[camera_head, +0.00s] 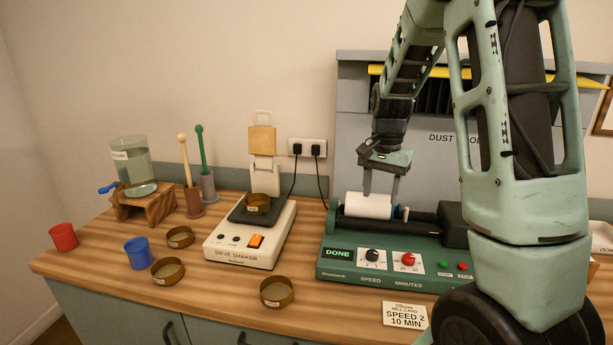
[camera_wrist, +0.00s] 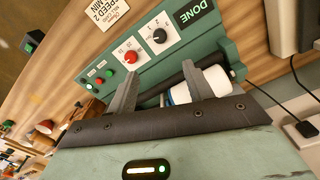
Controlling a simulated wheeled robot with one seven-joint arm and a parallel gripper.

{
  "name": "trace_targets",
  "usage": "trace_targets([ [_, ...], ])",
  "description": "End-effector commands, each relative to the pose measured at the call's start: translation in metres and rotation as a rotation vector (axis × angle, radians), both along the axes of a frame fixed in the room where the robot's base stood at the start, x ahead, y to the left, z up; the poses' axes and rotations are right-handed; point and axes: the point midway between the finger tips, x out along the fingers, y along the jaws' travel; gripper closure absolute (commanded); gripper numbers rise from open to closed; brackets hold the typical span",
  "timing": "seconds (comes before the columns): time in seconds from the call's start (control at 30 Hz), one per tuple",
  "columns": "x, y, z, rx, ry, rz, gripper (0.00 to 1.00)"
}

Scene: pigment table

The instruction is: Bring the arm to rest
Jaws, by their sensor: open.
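My gripper (camera_head: 382,185) is open and empty, pointing down just above the green mill (camera_head: 345,262) on the table. In the wrist view its two fingers (camera_wrist: 165,88) stand apart. A white jar (camera_head: 366,206) with a blue-edged end lies on its side on the mill's rollers, right below the fingers. In the wrist view the jar (camera_wrist: 222,82) is partly hidden by one finger. I cannot tell whether a finger touches it. The mill's display (camera_head: 338,253) reads DONE. My arm reaches in from the right, bent down over the mill.
A grey dust hood (camera_head: 350,120) stands behind the mill. To the left are the sieve shaker (camera_head: 240,247), several brass sieves (camera_head: 277,292), red (camera_head: 63,237) and blue (camera_head: 139,253) cups, and a glass vessel (camera_head: 135,165) on a wooden stand. A mill card (camera_head: 404,315) lies in front.

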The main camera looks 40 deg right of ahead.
Motion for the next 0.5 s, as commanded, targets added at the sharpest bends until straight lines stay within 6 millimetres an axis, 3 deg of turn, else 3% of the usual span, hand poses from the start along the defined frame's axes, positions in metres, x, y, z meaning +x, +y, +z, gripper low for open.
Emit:
trace_targets([
  [0.27, 0.003, 0.010, 0.000, 0.004, -0.003, 0.030, 0.49],
  [0.37, 0.012, 0.043, 0.000, 0.017, -0.012, 0.138, 0.49],
  [0.47, 0.019, 0.104, 0.001, 0.039, -0.025, 0.336, 0.49],
  [0.5, 0.020, 0.133, 0.002, 0.047, -0.030, 0.433, 0.49],
])
